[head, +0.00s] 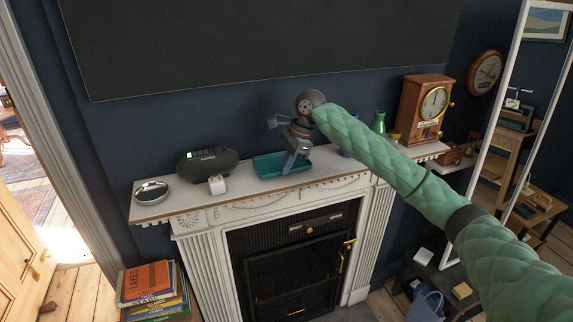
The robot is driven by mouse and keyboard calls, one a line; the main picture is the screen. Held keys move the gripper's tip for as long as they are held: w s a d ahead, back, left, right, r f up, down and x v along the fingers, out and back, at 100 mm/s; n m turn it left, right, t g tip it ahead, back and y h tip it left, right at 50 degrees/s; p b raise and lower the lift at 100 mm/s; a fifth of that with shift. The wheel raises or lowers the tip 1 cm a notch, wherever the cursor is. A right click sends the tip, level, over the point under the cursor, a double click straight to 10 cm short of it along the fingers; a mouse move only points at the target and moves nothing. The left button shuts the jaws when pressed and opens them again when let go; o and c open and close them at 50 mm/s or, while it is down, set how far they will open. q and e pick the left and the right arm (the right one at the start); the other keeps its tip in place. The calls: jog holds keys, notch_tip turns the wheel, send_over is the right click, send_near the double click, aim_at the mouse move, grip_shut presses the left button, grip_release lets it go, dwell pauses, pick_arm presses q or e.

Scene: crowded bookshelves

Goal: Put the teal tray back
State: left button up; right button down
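The teal tray (267,166) lies on the white mantelpiece (232,197), between the black radio and the right end of the shelf. My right arm, in a green quilted sleeve, comes in from the right. My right gripper (288,166) points down at the right part of the tray and hides some of it. Its fingers overlap the tray in the picture. I cannot tell whether they touch it or how far apart they are. My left gripper is not in view.
A black radio (207,163), a small white cube (217,185) and a round silver dish (151,191) stand left of the tray. A green vase (378,122) and a wooden clock (424,108) stand at the right. The fireplace (295,275) is below.

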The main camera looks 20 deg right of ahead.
jog(key=shift+f, duration=0.3)
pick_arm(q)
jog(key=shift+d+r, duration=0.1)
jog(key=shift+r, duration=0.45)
pick_arm(e)
jog(key=shift+s+f, duration=0.1)
jog(key=shift+f, duration=0.15)
jog(key=shift+f, duration=0.1)
jog(key=c, duration=1.7)
grip_release()
